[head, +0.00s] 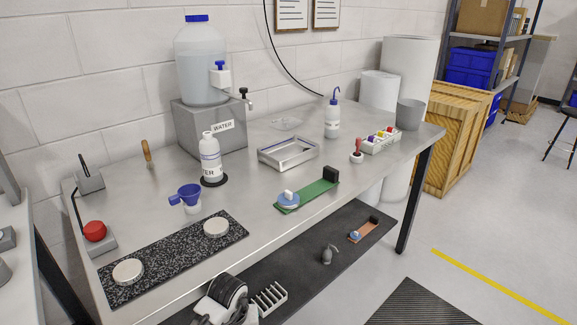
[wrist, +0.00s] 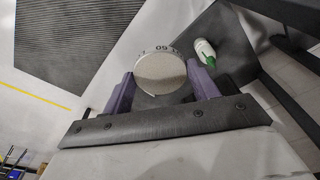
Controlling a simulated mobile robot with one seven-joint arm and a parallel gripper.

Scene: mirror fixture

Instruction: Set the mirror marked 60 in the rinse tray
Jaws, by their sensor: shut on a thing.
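My gripper (wrist: 160,82) has its two purple fingers shut on a pale round mirror (wrist: 160,72). In the head view, part of my arm shows low at the table's front edge, and the held mirror cannot be made out there. The rinse tray (head: 264,157), a shallow metal rectangle, stands mid-table and looks empty.
A speckled slab (head: 172,255) bears two pale discs at the front left. A green board (head: 312,195) with a blue-and-white piece and black block lies before the tray. A water bottle (head: 210,160) stands left of the tray, a wash bottle (head: 333,118) behind it.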

